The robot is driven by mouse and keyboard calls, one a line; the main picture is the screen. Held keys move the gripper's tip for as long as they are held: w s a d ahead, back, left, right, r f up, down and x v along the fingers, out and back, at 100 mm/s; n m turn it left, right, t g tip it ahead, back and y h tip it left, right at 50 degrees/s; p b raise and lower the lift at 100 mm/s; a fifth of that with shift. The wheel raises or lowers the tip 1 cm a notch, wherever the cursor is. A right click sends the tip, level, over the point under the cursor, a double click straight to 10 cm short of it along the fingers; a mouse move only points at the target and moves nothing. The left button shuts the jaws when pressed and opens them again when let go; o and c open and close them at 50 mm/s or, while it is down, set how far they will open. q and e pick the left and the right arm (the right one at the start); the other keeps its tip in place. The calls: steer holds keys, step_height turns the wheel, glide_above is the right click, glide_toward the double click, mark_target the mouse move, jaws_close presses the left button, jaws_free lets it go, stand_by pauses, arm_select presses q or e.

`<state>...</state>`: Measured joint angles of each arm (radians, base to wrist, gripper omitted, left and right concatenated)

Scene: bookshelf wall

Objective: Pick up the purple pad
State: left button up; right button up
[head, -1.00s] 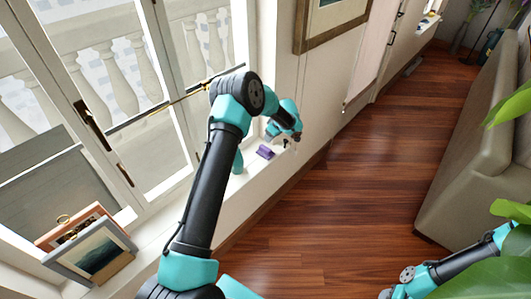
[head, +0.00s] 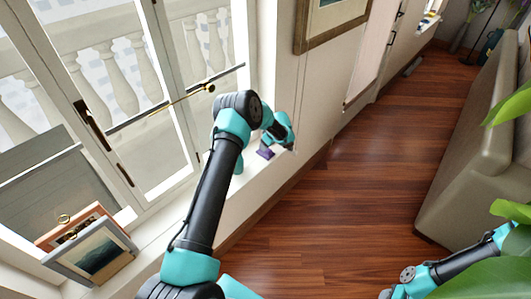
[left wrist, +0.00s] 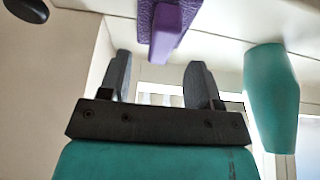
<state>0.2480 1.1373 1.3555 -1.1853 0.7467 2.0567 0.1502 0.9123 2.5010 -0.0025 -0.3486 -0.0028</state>
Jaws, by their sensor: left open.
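The purple pad (head: 265,154) rests on the white window sill, just below my left wrist in the head view. In the left wrist view the pad (left wrist: 168,28) is at the top centre, with its narrow end just beyond the fingertips. My left gripper (left wrist: 158,62) is open, and nothing sits between its fingers. The pad lines up roughly with the gap between them, but I cannot tell if they touch. In the head view the wrist hides most of the left fingers. The right arm shows at the lower right of the head view, without its gripper.
A teal object (left wrist: 272,95) stands on the sill beside the gripper. Framed pictures (head: 95,250) lean at the lower left. The window handle bar (head: 180,98) is behind the arm. The wooden floor (head: 350,190) is clear; a sofa (head: 480,150) stands right.

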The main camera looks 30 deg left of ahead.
arm_select(q)
steer(key=x, duration=0.4)
steer(key=shift+s+f, duration=0.1)
stand_by(0.3)
jaws_close()
stand_by(0.4)
steer(key=shift+r, duration=0.65)
step_height(320, 180, up, 2)
steer(key=shift+r, duration=0.25)
steer(key=s+d+r, duration=0.1)
steer(key=s+d, duration=0.7)
steer(key=s, duration=0.5)
steer(key=shift+s+d, duration=0.25)
steer(key=shift+s, duration=0.05)
